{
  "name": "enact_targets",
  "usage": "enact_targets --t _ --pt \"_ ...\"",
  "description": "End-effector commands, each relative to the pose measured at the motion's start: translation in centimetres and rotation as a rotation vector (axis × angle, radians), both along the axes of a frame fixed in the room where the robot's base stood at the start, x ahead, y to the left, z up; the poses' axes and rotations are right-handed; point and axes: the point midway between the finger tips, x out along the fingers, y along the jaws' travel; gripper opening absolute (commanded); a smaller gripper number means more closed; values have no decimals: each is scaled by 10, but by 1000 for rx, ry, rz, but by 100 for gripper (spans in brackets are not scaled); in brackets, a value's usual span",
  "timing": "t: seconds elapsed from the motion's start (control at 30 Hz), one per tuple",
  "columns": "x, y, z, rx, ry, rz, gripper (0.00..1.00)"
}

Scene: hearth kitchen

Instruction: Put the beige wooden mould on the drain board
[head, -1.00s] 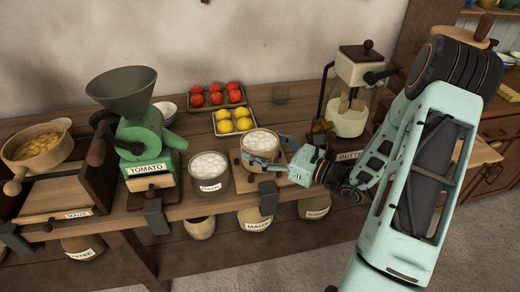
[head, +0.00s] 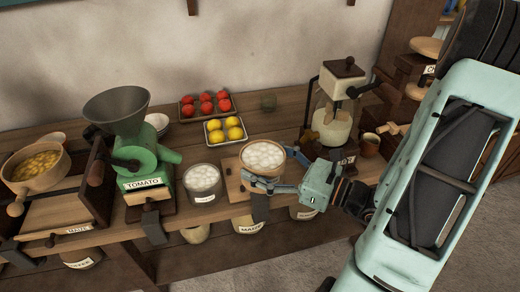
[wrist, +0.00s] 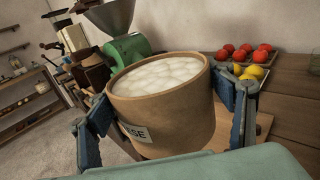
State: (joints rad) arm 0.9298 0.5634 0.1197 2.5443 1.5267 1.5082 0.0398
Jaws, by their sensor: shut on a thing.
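The beige wooden mould (head: 264,172) is a round tub filled with white lumps. It also shows large in the wrist view (wrist: 170,116), upright or nearly so, with a label partly reading "ESE". My gripper (head: 269,166) has its blue-grey fingers on opposite sides of the mould and is shut on it. The wooden drain board (head: 235,181) lies under and around the mould; part of it shows past the mould in the wrist view (wrist: 264,124). The mould's underside is hidden, so I cannot tell whether it touches the board.
A grey pot of white lumps (head: 203,184) stands close left of the mould. A green tomato mill (head: 140,160) is further left. Trays of lemons (head: 225,130) and tomatoes (head: 206,104) lie behind. A glass churn (head: 333,120) stands to the right.

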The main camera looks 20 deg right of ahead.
Motion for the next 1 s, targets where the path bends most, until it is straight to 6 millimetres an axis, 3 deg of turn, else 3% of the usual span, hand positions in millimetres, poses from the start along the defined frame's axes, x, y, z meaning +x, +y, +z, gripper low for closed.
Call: enact_targets --t 0.1,0.6,1.0 --pt "-4 0 10 6 1 0 28" --pt "-16 2 9 3 -3 1 28" --pt "-10 2 7 2 -5 -12 28"
